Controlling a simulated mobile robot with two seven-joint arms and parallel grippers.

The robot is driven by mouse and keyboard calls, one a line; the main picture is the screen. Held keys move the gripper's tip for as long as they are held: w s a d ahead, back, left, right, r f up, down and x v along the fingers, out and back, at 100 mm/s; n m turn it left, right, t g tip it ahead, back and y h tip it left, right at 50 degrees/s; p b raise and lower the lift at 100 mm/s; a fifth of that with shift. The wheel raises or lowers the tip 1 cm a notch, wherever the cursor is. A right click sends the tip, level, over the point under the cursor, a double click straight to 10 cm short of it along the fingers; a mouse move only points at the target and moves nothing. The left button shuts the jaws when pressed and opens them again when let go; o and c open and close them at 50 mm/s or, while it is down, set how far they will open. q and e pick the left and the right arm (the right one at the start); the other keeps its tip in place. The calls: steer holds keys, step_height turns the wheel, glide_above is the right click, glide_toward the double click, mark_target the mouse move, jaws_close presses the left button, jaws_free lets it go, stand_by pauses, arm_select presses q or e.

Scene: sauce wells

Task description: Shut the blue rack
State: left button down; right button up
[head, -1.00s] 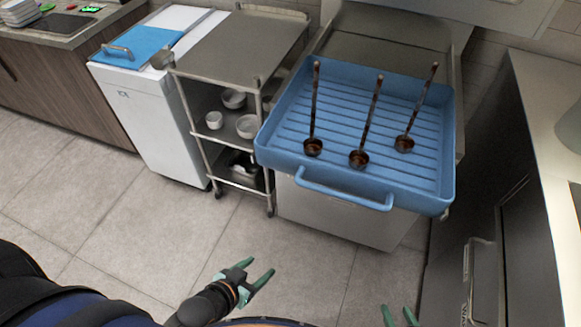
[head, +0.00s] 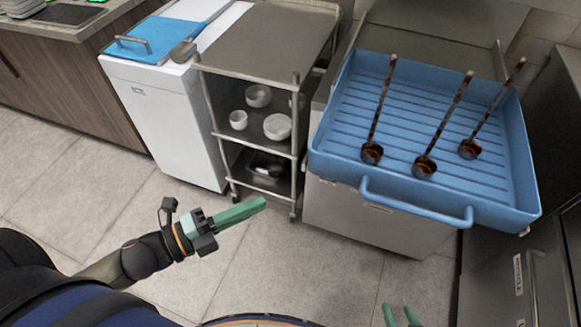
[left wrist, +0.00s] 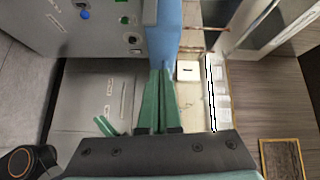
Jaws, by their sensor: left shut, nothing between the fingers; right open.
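The blue rack (head: 345,165) is a ribbed tray that juts out over the front of a steel unit, with a bar handle (head: 415,207) along its front. Three dark ladles (head: 371,153) stand tilted in it, their bowls toward the front. My left gripper (head: 262,203) is shut and empty, left of the handle and apart from it in the head view. In the left wrist view its closed fingers (left wrist: 160,75) point toward a blue surface (left wrist: 163,30); I cannot tell whether that is the rack. My right gripper (head: 402,314) is open at the bottom edge, partly cut off.
A steel shelf cart (head: 270,35) with white bowls (head: 277,126) stands left of the rack. Beyond it is a white cabinet (head: 160,115) with a blue lid (head: 140,42). A dark appliance (head: 530,275) stands at the right. The tiled floor in front is clear.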

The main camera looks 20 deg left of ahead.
arm_select(q)
steer(key=m+h, duration=0.1)
steer(key=m, duration=0.1)
steer(key=p, duration=0.1)
glide_toward(325, 166)
steer(key=s+d+x, duration=0.1)
steer(key=x, duration=0.4)
steer(key=shift+w+a+g, duration=0.2)
steer(key=shift+w+g, duration=0.2)
steer(key=shift+w, duration=0.45)
arm_select(e)
steer(key=shift+s+a+r, duration=0.1)
steer(key=shift+r, duration=0.25)
arm_select(q)
steer(key=shift+w, duration=0.1)
